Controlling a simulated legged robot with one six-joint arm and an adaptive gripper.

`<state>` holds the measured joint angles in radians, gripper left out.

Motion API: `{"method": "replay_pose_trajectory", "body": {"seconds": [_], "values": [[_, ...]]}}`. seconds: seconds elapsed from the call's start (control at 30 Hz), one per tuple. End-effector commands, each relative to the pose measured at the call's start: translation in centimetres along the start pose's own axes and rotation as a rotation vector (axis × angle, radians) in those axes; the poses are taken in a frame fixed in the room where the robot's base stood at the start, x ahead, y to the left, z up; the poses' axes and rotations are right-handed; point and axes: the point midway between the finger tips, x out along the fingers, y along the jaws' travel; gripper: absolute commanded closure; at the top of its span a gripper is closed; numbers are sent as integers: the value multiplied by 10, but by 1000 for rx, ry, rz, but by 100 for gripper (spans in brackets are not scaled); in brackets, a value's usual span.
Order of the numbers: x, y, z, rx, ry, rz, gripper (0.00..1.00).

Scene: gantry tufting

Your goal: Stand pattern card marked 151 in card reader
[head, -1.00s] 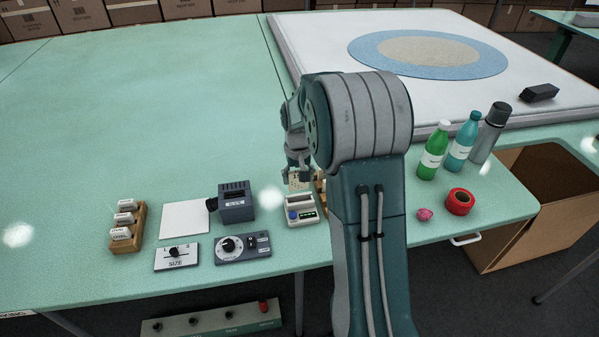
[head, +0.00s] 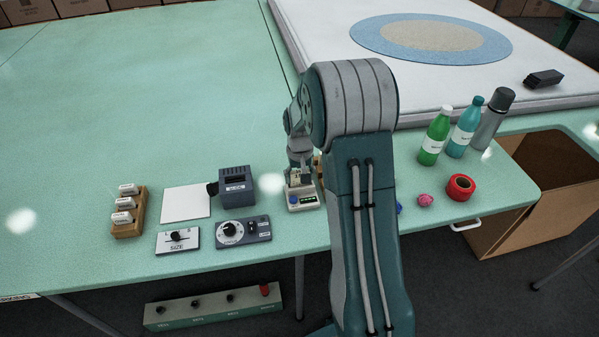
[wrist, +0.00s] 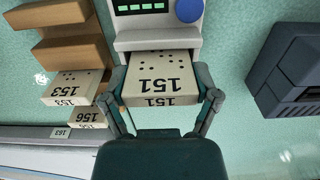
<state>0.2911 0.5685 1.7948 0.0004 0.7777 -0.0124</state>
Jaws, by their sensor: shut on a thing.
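My gripper (wrist: 164,99) is shut on the cream pattern card marked 151 (wrist: 160,80), with one finger along each side of it. In the wrist view the card's punched end overlaps the pale card reader (wrist: 157,41), which has a blue button and a green display. I cannot tell how deep the card sits in the reader. In the head view my gripper (head: 299,176) is right above the back of the card reader (head: 302,201), and the card (head: 294,177) shows just behind the display.
A dark box (head: 236,186) stands left of the reader. Bottles (head: 435,136) and red tape (head: 460,187) are at right.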

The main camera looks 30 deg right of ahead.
Motion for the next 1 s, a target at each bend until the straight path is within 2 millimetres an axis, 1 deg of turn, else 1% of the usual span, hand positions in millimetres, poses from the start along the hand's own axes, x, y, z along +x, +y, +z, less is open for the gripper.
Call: {"method": "replay_pose_trajectory", "body": {"seconds": [0.2,0.47,0.5,0.53,0.57,1.0], "values": [[6,0,0,0,-1,0,61],[7,0,0,0,0,0,61],[7,0,0,0,0,0,17],[7,0,0,0,0,0,4],[7,0,0,0,0,0,0],[5,0,0,0,1,0,0]]}}
